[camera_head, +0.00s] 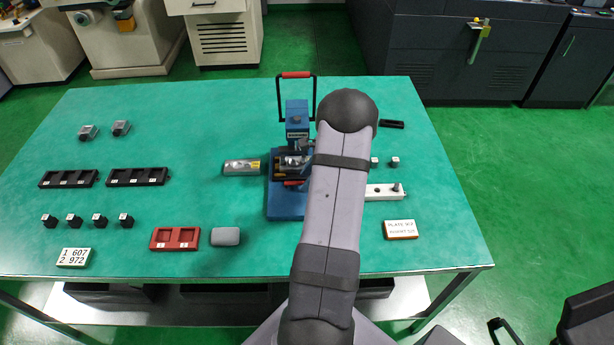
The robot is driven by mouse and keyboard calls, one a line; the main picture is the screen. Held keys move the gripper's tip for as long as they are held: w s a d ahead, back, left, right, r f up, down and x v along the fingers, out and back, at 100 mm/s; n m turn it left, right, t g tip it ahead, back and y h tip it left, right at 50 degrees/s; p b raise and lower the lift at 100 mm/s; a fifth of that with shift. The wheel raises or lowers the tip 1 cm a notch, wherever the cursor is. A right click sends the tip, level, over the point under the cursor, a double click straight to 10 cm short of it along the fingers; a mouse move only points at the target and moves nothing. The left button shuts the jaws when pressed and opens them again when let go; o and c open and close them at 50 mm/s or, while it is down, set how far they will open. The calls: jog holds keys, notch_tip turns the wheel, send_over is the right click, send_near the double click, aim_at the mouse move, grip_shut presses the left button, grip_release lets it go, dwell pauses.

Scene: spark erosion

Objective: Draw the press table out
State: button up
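The blue press (297,118) stands right of the table's middle, with a blue base plate (284,208) and a black lever frame with a red grip (296,75) raised above it. Low on its front is a small red bar (293,183), which may be the handle of the press table. The press table itself is mostly hidden among dark and metallic parts. My arm crosses in front of the press's right side. Dark grey parts at the press's middle (292,162) may be my gripper; its fingers cannot be made out.
A grey cylinder-like part (242,167) lies just left of the press. A red tray (174,239) and a grey block (226,236) lie at the front. Black trays (138,177), small black cubes and a number plate (74,257) are left. A white strip (384,193) and a sign (400,229) are right.

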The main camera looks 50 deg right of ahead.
jog(key=shift+f, duration=0.1)
grip_shut()
jog(key=shift+a, duration=0.1)
jog(key=s+a+b, duration=0.2)
jog(key=s+a, duration=0.6)
jog(key=shift+b, duration=0.35)
grip_release()
